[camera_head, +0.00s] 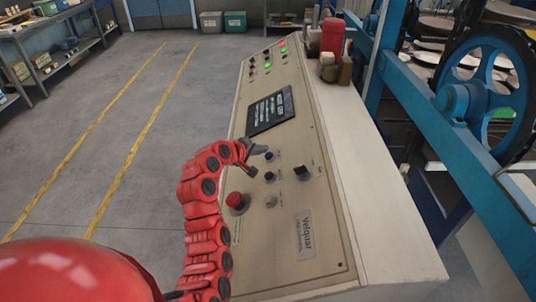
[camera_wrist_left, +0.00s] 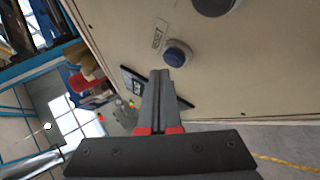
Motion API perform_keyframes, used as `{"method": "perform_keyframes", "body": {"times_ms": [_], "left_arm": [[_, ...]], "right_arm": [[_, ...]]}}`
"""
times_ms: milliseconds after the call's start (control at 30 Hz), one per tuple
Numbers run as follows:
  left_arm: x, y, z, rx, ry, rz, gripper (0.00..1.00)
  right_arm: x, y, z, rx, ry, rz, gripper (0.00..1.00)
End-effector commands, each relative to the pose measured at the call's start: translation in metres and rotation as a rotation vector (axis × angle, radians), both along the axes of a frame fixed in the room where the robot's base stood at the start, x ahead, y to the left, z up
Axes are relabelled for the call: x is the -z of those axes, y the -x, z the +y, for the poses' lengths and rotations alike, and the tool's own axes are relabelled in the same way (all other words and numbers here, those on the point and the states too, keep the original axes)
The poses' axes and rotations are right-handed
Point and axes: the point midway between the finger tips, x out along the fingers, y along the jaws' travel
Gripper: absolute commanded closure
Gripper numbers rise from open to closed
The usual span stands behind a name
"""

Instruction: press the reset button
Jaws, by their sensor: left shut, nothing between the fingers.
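The reset button (camera_wrist_left: 177,53) is a round dark-blue button in a grey ring, beside a label reading RESET in the left wrist view. In the head view, the small dark button (camera_head: 269,156) just by my gripper's tip appears to be the same one. My left gripper (camera_head: 261,149) reaches over the panel from the left. Its fingers are shut with nothing between them. In the left wrist view the fingertips (camera_wrist_left: 160,73) point just beside the button; I cannot tell whether they touch the panel. My right gripper is in neither view.
The sloped beige control panel (camera_head: 323,245) holds a red mushroom button (camera_head: 235,200), a black knob (camera_head: 299,170), other small dark buttons and a dark screen (camera_head: 270,110). A red cylinder (camera_head: 332,36) stands at its far end. Blue machinery with a wheel (camera_head: 485,90) is at the right.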

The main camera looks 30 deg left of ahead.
Motion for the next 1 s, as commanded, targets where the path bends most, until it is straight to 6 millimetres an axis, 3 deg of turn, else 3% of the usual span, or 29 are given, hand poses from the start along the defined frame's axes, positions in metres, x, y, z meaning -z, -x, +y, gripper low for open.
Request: {"method": "perform_keyframes", "body": {"times_ms": [367,800,1000], "left_arm": [[-0.004,0.001,0.002,-0.002,-0.001,-0.002,1.0],[-0.041,0.009,0.022,-0.003,-0.003,-0.003,1.0],[-0.045,0.011,0.024,-0.001,-0.001,-0.002,1.0]], "right_arm": [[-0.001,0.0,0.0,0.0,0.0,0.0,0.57],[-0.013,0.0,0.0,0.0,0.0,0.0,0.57],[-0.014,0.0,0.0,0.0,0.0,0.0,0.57]]}}
